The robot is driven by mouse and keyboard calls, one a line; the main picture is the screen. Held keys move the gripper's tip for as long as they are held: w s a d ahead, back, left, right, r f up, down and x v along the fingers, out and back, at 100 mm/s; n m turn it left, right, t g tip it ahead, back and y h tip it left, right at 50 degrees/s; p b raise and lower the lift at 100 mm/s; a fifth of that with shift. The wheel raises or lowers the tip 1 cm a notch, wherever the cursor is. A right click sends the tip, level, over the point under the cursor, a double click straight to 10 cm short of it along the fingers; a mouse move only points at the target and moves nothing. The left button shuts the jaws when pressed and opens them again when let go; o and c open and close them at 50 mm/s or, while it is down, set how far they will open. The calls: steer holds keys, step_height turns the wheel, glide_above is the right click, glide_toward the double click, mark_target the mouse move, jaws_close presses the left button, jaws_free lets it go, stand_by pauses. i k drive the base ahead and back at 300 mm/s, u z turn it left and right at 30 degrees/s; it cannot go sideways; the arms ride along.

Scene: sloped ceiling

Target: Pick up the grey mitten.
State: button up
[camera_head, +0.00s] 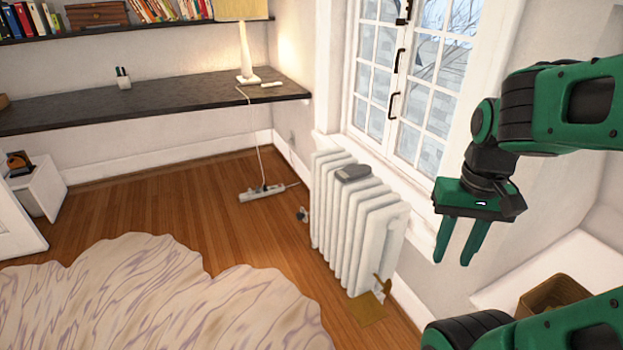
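A small grey item that looks like the mitten (353,173) lies on top of the white radiator (343,220) below the window. It lies flat near the radiator's back edge; its fine shape is too small to make out. My gripper (452,254) hangs at the right, with its two green fingers pointing down and apart. It is open and empty, to the right of the radiator and clear of the mitten.
A window (410,80) with dark handles is behind the radiator. A brown basket (552,294) sits on a white surface at the lower right. A dark desk (150,98) with a lamp (245,50) runs along the far wall. A rug (150,295) covers the left floor; wooden floor (270,240) is open between.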

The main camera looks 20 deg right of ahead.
mark_target(352, 173)
steer(key=u, duration=1.8)
steer(key=i, duration=2.25)
steer(key=z, duration=3.25)
steer(key=i, duration=0.15)
steer(key=z, duration=0.3)
